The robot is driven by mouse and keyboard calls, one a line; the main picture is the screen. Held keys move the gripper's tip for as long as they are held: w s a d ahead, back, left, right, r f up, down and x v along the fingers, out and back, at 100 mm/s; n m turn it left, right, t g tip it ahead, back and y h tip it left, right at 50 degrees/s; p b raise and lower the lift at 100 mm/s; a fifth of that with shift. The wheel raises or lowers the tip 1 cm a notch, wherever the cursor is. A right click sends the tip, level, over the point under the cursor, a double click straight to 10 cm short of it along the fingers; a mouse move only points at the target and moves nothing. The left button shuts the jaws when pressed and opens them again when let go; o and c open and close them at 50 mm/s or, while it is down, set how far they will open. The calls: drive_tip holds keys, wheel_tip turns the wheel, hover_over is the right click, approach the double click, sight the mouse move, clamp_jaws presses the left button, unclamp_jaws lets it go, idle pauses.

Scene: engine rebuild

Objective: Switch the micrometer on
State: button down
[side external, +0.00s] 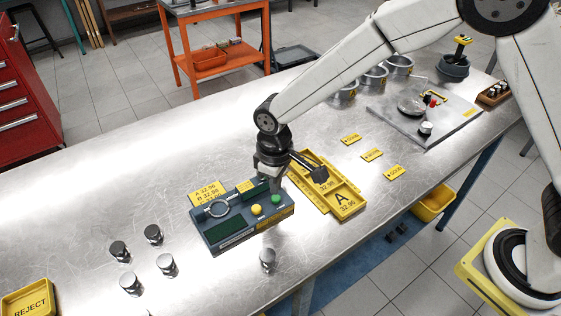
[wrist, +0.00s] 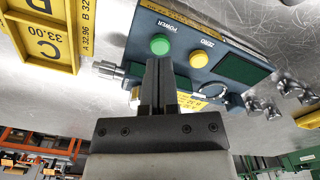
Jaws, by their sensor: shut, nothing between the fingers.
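The micrometer (side external: 214,240) is a blue-grey bench box with a round metal frame gauge on top and dark green screens with no readout visible. Its green button (side external: 276,198), labelled POWER in the wrist view (wrist: 159,44), is beside a yellow ZERO button (side external: 257,210). My gripper (side external: 279,182) points down over the box's right end. In the wrist view my gripper (wrist: 159,60) is shut and empty, its fingertips appearing just short of the green button. I cannot tell whether they touch it.
Several metal cylinders (side external: 153,234) stand on the bench left of the micrometer. A yellow sorting tray (side external: 349,206) is close on its right. A yellow REJECT tray (side external: 28,298) sits at the lower left. Yellow labels (side external: 372,154) lie farther right. The bench behind and left is clear.

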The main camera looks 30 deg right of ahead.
sight(276, 197)
drive_tip(key=shift+f, duration=0.1)
drive_tip(key=shift+f, duration=1.25)
drive_tip(key=shift+r, duration=3.05)
drive_tip(key=s+d+r+m+t, duration=0.1)
drive_tip(key=s+d+m, duration=0.2)
drive_tip(key=s+d, duration=0.3)
drive_tip(key=s+d+r+m+t, duration=0.1)
drive_tip(key=s+d+m, duration=0.2)
drive_tip(key=s+d, duration=0.4)
drive_tip(key=d, duration=0.8)
drive_tip(key=shift+s+t, duration=0.15)
drive_tip(key=shift+t, duration=0.15)
